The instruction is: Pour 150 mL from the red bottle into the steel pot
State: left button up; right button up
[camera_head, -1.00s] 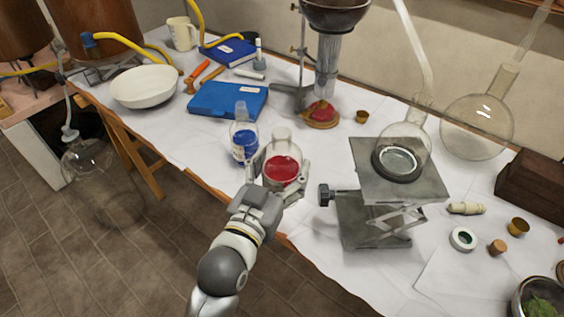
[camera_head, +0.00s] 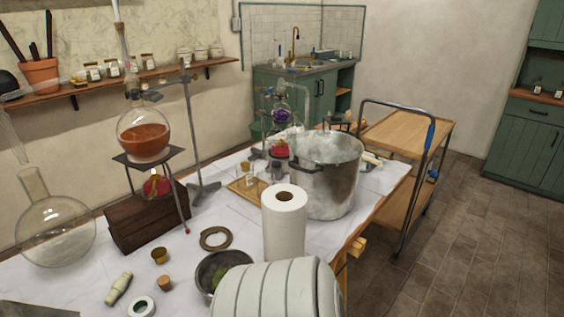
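The steel pot (camera_head: 326,188) is a large, dull grey pot standing upright on the white-covered table, right of the middle. Its open rim faces up, and the inside bottom is hidden from this angle. The red bottle seen in the earlier frame cannot be made out in the present view. Neither of my grippers shows now, so their hold on anything cannot be seen.
A paper towel roll (camera_head: 285,222) stands close in front of the pot. A pale ribbed form (camera_head: 279,292) fills the bottom middle. A dark bowl (camera_head: 209,272) is left of the roll. A wooden trolley (camera_head: 408,138) stands beyond the table's right end.

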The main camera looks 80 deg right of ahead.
aim_at(325, 164)
jog(key=k+z, duration=0.1)
jog(key=z, duration=1.6)
jog(key=j+z, duration=0.1)
jog(key=z, duration=0.75)
jog(key=i+l+u, duration=0.15)
jog(key=l+u, duration=0.15)
jog(key=u, duration=0.15)
jog(key=i+l+u, duration=0.1)
jog(key=l+u, duration=0.25)
jog(key=u, duration=0.15)
jog(key=l+u, duration=0.35)
jog(key=l, duration=1.45)
jog(key=k+l+u, duration=0.1)
jog(key=l, duration=0.55)
